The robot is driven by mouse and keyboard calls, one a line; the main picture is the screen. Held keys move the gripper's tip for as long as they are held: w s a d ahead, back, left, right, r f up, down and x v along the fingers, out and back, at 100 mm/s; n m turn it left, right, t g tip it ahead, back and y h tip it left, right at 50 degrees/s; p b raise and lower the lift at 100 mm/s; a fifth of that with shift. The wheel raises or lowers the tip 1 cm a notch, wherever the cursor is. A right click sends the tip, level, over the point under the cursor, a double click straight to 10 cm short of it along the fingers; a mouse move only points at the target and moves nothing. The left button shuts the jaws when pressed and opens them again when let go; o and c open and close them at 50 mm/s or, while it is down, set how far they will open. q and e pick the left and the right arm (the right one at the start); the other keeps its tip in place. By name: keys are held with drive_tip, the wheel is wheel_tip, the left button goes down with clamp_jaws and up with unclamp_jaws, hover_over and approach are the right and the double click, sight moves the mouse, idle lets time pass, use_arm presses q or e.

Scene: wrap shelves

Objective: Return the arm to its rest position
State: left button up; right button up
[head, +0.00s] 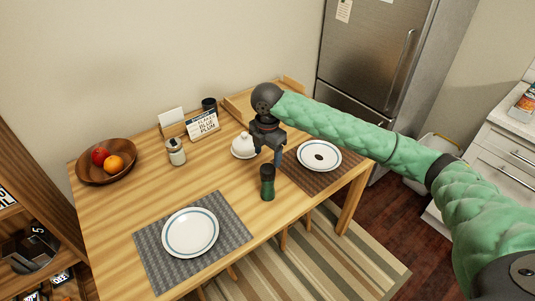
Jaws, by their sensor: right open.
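My right arm, in a green quilted sleeve, reaches in from the right over the wooden table (130,203). Its dark right gripper (271,157) points down above the table and is open, with nothing seen between its fingers. A dark bottle with a green band (267,184) stands upright on the table just below the gripper in the picture. They look apart, but the exact gap cannot be told. My left gripper is not in view.
A plate (190,232) lies on a grey mat, another plate (319,156) on a brown mat. A white domed dish (243,147) is beside the gripper. A fruit bowl (107,165), jar (177,152) and sign (203,125) stand farther back. A fridge (365,55) is behind.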

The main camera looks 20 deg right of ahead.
drive_tip(key=shift+f, duration=0.1)
idle(0.3)
